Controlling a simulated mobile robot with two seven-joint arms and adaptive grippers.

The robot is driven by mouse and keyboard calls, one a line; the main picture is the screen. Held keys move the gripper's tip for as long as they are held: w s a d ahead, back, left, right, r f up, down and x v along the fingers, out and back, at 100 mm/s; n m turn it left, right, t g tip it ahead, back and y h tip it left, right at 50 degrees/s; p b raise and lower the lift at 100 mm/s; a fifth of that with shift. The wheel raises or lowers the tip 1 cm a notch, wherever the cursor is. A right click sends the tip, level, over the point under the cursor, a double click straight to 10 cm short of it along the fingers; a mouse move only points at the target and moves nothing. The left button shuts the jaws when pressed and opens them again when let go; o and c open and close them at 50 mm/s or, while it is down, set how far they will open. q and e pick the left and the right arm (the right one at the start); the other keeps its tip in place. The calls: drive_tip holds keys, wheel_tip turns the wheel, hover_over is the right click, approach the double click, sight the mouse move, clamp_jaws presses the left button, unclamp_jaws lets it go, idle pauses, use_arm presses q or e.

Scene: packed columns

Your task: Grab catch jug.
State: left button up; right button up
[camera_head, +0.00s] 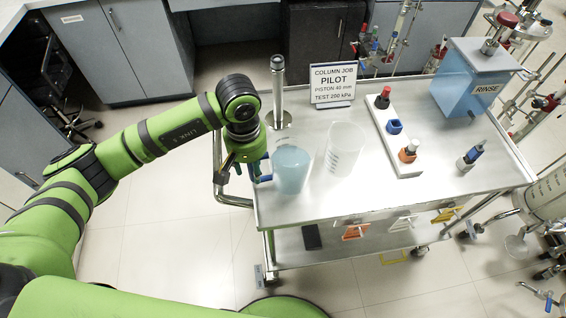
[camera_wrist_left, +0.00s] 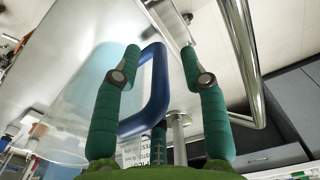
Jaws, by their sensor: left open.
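A translucent light-blue jug (camera_head: 291,169) stands upright at the near left corner of the metal cart top, its blue handle (camera_head: 264,179) facing left. I take it as the catch jug; no label on it is readable. My left gripper (camera_head: 252,170) is beside the jug on the handle side. In the left wrist view my left gripper (camera_wrist_left: 160,52) is open, with one green finger on each side of the blue handle (camera_wrist_left: 155,95); gaps show beside it. The jug body (camera_wrist_left: 92,85) is blurred at the left there. My right gripper is not in view.
A clear beaker (camera_head: 344,157) stands just right of the jug. Behind are a metal post (camera_head: 278,95) and a sign (camera_head: 333,84). A white rack (camera_head: 396,138) and a blue rinse tank (camera_head: 470,82) are farther right. A rail (camera_head: 219,175) runs along the cart's left edge.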

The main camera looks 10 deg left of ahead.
use_arm(q)
clamp_jaws()
drive_tip(key=shift+r, duration=0.1)
drive_tip(key=shift+w, duration=0.1)
